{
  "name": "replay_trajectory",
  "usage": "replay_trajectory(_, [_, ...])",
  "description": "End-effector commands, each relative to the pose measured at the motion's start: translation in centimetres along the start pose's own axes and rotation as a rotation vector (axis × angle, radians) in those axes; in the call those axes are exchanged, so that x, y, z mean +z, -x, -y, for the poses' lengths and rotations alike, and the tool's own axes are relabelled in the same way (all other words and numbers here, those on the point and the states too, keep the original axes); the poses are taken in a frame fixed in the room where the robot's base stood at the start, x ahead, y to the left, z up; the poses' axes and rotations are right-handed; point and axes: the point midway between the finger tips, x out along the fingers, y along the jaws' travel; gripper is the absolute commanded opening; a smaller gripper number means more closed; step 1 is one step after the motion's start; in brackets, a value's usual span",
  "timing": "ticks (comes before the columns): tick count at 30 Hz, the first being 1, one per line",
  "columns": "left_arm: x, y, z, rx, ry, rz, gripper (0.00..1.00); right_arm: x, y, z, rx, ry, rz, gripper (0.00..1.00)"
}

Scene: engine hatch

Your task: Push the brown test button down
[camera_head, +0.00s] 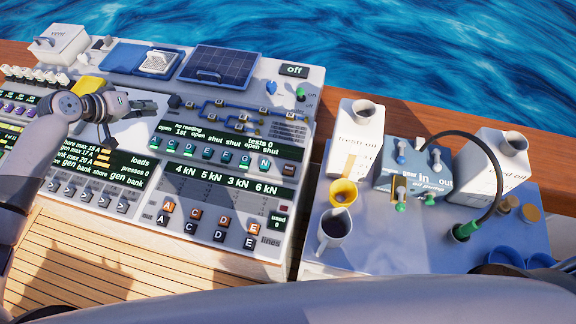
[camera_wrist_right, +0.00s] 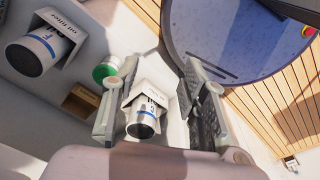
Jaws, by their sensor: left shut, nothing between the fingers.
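My left gripper (camera_head: 148,105) is shut and empty over the upper middle of the console (camera_head: 312,120). Its fingers point right, close to a small dark block (camera_head: 173,101). The panel marked "tests 0" (camera_head: 262,138) is to its right, with a row of lettered buttons (camera_head: 211,154) below.
A solar panel (camera_head: 219,66) and a blue hatch with a pale lid (camera_head: 160,62) are at the console's back. A grey-blue table (camera_head: 375,258) on the right holds jugs, cups and a pump. In the right wrist view, another filter (camera_wrist_right: 37,52) lies at upper left.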

Motion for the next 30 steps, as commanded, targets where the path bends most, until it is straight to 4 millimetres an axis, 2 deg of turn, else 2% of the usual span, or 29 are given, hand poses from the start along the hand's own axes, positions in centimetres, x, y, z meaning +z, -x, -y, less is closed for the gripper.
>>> replay_trajectory(6, [0.0,0.0,-0.01,0.0,0.0,0.0,0.0,0.0,0.0,-0.01,0.0,0.0,0.0,0.39])
replay_trajectory(24, [0.0,0.0,-0.01,0.0,0.0,0.0,0.0,0.01,0.0,-0.01,0.0,0.0,0.0,0.0])
replay_trajectory(30, [0.0,0.0,0.0,0.0,0.0,0.0,0.0,0.0,0.0,-0.01,0.0,0.0,0.0,0.0])
